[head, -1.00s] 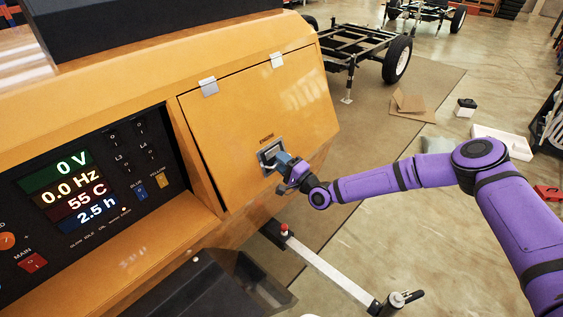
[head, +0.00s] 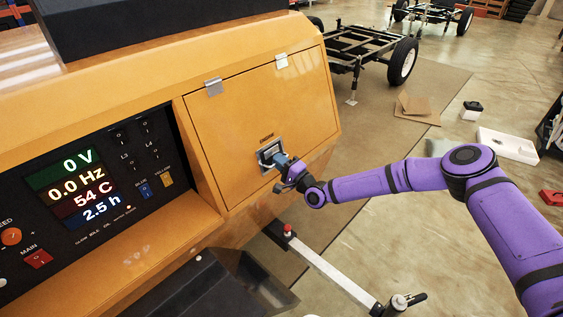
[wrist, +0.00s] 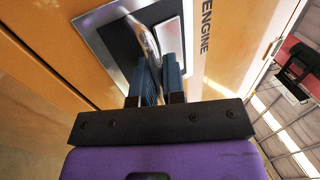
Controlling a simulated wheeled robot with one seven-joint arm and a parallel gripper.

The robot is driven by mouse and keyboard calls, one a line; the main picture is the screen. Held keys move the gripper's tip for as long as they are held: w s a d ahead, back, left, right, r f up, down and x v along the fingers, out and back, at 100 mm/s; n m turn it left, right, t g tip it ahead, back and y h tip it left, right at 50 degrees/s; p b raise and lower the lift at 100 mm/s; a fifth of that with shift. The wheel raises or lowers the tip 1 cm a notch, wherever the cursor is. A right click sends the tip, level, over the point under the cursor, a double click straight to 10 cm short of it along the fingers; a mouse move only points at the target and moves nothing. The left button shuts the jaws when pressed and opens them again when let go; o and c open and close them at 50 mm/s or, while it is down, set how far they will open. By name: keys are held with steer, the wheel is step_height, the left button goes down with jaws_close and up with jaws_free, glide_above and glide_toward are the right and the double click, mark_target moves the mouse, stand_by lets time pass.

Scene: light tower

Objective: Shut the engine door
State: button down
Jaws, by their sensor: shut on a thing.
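The engine door (head: 240,110) is a flat orange panel on the side of the orange housing, with two silver hinges along its top edge. It appears flush or nearly flush with its frame; I cannot tell whether a small gap is left. A silver latch (head: 270,154) sits near its lower edge, below a small ENGINE label. My gripper (head: 284,163) is at this latch. In the wrist view my gripper (wrist: 161,78) has its blue fingers closed on the metal latch handle (wrist: 142,36), which stands out from its dark recess. The ENGINE lettering (wrist: 206,28) is beside it.
A control panel (head: 95,185) with lit readouts and switches is left of the door. A metal bar with a clamp (head: 330,270) sticks out below. A wheeled chassis (head: 365,55), cardboard (head: 412,105) and a white tray (head: 507,145) lie farther off on open floor.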

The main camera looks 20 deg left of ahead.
steer(key=c, duration=1.2)
jaws_free()
steer(key=shift+a+f, duration=0.1)
steer(key=shift+a, duration=0.05)
steer(key=shift+c, duration=0.2)
steer(key=v, duration=1)
steer(key=shift+d, duration=0.35)
steer(key=shift+s, duration=0.1)
